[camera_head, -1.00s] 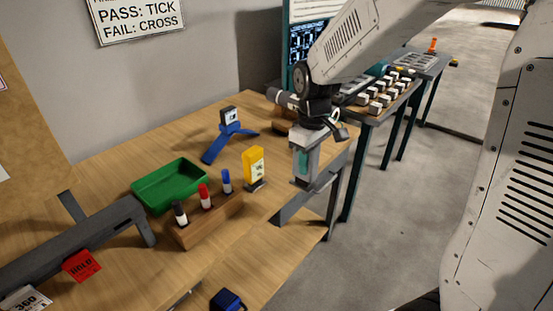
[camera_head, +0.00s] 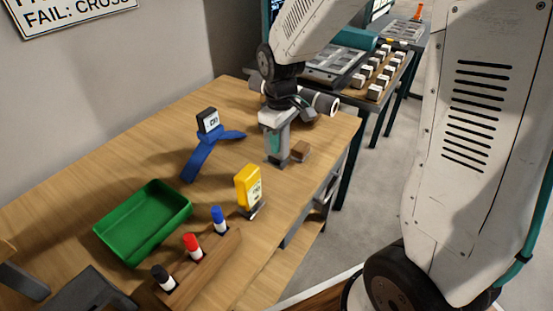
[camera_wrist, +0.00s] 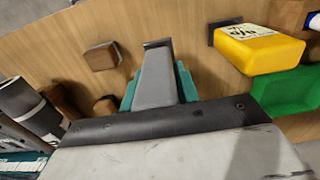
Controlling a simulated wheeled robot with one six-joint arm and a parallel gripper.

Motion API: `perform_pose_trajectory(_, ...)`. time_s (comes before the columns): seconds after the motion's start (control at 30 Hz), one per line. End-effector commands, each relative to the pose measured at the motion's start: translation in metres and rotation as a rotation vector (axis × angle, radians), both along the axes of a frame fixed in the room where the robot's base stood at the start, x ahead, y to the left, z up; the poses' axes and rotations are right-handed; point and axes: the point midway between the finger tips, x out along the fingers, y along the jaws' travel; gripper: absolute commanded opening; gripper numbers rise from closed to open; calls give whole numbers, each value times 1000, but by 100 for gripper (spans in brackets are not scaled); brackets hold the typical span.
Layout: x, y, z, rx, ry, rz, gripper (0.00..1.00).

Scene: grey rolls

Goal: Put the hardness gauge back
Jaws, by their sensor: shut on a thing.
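My gripper (camera_head: 277,152) is shut, pointing straight down, low over the table near its back right corner. A teal thing (camera_head: 276,138) shows between the grey fingers. It also shows on both sides of the near finger in the wrist view (camera_wrist: 187,84). I take it to be the hardness gauge; most of it is hidden by the fingers. I cannot tell whether its lower end touches the table. A small brown block (camera_head: 300,151) stands just right of the fingertips, and it shows in the wrist view (camera_wrist: 102,56).
A grey roll (camera_head: 321,101) lies behind the gripper. A yellow meter (camera_head: 248,184) stands nearer the front, a blue stand with a display (camera_head: 204,145) to the left. A green tray (camera_head: 145,222) and a wooden rack (camera_head: 205,270) of markers are farther forward. Bare table (camera_head: 110,160) lies left.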

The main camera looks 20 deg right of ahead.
Motion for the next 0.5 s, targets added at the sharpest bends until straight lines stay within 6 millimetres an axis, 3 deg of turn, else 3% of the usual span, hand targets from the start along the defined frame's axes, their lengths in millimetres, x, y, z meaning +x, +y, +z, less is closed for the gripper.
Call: perform_pose_trajectory(0.5, 0, 0, -60, 0, 1, 0, 11)
